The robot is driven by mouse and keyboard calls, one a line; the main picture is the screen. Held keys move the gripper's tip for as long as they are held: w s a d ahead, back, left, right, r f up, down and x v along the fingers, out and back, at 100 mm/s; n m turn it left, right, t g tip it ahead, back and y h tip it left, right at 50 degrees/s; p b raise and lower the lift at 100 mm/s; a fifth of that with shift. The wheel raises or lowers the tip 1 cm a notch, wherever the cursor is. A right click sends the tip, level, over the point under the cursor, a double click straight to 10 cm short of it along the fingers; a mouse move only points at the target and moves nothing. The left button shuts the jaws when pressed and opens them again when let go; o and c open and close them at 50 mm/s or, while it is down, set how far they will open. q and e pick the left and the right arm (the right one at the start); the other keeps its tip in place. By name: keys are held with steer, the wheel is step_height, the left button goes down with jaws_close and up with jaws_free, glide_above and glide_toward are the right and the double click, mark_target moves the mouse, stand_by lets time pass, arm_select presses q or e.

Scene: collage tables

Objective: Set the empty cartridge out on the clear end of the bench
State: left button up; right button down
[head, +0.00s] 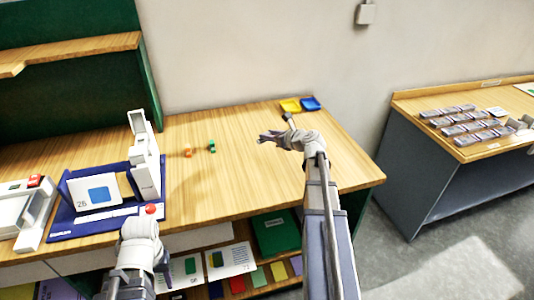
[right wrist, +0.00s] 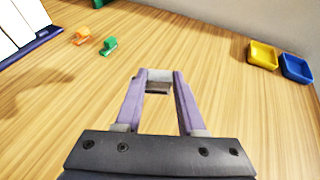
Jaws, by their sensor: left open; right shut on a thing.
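My right gripper (head: 266,137) is over the right part of the wooden bench (head: 240,185), pointing left in the head view. In the right wrist view its jaws (right wrist: 158,82) are shut on a small grey block with a dark lower face, which looks like the empty cartridge (right wrist: 158,87). The block is too small to make out in the head view. My left gripper (head: 140,226) is open at the bench's front edge, by the blue-based press (head: 147,170) and its red knob (head: 151,209). Its fingertips are mostly hidden.
A small orange piece (head: 188,153) and a green piece (head: 212,146) stand mid-bench. Yellow (head: 290,105) and blue (head: 311,103) trays sit at the back right corner. The bench's right end is bare. A second table (head: 500,95) stands to the right, across a gap.

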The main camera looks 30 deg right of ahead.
mark_target(269, 160)
steer(key=shift+f+b, duration=3.7)
steer(key=shift+f, duration=0.5)
steer(key=shift+f, duration=0.15)
steer(key=c, duration=0.5)
jaws_free()
steer(key=shift+r, duration=0.35)
steer(key=p+v, duration=0.4)
steer(key=v, duration=0.6)
steer(key=shift+s, duration=0.4)
steer(key=shift+s+d+r+p, duration=0.1)
steer(key=shift+s+r+p, duration=0.2)
steer(key=shift+s, duration=0.25)
steer(key=shift+f, duration=0.1)
